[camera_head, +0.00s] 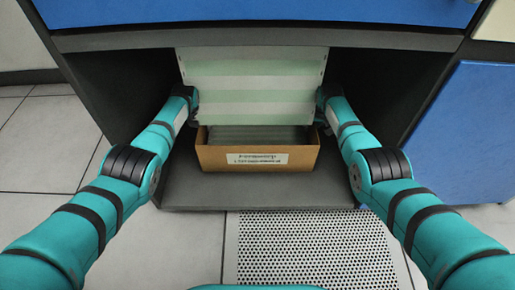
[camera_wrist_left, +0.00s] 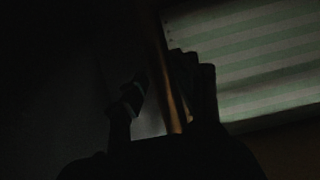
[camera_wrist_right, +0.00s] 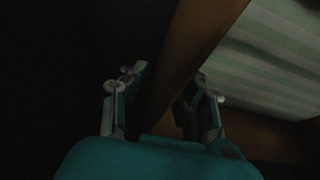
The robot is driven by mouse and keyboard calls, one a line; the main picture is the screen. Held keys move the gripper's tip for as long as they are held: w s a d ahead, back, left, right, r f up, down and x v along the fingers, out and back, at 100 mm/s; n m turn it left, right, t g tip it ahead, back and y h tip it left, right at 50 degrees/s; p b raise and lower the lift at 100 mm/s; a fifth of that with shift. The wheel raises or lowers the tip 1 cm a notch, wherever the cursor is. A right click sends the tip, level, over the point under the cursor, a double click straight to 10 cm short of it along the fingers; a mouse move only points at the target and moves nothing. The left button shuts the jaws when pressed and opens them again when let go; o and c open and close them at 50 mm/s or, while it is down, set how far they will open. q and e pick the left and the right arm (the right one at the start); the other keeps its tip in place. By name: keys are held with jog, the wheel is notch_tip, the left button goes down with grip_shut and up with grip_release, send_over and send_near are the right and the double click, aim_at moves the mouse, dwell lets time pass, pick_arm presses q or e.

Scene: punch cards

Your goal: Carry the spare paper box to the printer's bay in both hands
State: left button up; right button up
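The paper box (camera_head: 225,160) is a brown open carton with a white label on its front, sitting upright on the floor of the dark bay. Stacked paper shows inside it. My left gripper (camera_wrist_left: 160,90) is at its left side; the box's wall runs between the spread fingers, with a gap beside the left finger. My right gripper (camera_wrist_right: 165,95) is at its right side, fingers apart on either side of the brown wall (camera_wrist_right: 205,30). Both wrist views are dark, and contact is hard to judge. The head view largely hides both fingers.
A green-striped paper sheet (camera_head: 252,85) hangs above the box's back part. The bay's floor (camera_head: 185,185) has free room around the box. Dark side walls and a top edge (camera_head: 390,42) frame the bay. A blue panel (camera_head: 465,130) stands at right; a perforated floor tile (camera_head: 310,250) lies in front.

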pick_arm(q)
jog(key=shift+r, duration=0.1)
pick_arm(e)
jog(key=shift+a, duration=0.1)
pick_arm(q)
jog(key=v, duration=1.1)
jog(key=shift+s+r, duration=0.25)
jog(key=shift+r, duration=0.05)
pick_arm(e)
jog(key=v, duration=1.2)
